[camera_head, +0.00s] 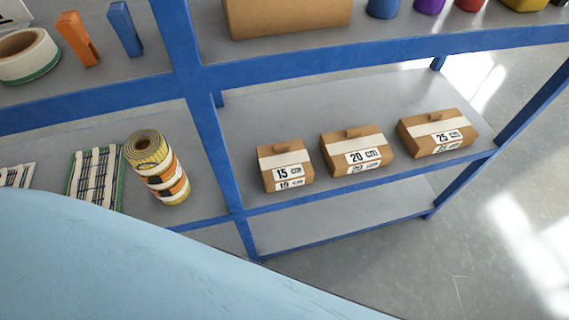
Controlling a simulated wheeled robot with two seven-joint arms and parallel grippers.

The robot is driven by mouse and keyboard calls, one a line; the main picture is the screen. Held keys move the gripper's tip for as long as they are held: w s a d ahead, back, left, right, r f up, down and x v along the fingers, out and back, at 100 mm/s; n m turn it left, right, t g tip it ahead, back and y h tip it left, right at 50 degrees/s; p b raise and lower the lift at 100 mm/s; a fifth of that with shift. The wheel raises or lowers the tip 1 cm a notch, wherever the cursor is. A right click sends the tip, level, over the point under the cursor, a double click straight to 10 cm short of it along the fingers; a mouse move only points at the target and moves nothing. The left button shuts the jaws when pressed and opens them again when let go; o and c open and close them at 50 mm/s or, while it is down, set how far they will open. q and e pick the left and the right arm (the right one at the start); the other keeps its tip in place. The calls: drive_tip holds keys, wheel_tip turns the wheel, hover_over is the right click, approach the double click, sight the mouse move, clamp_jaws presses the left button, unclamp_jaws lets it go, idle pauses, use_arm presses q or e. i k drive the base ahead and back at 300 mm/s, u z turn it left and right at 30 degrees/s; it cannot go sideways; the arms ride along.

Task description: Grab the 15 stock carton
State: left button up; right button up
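The 15 cm carton (284,165) is a small brown box with a white band and a label reading 15 cm. It sits on the grey middle shelf (290,115) of a blue-framed rack, just right of a blue upright. The 20 cm carton (356,151) stands to its right, and the 25 cm carton (437,134) is farther right. Gaps separate the cartons. Neither of my grippers shows in the head view.
A yellow and orange mesh roll (157,168) stands left of the blue upright (205,120). The upper shelf holds a large brown box (285,15), a tape roll (27,56) and clamps (78,40). A light blue surface (120,265) fills the lower left.

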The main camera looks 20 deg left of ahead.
sight(286, 165)
drive_tip(key=z, duration=1.65)
drive_tip(key=i, duration=1.75)
drive_tip(key=u, duration=3.5)
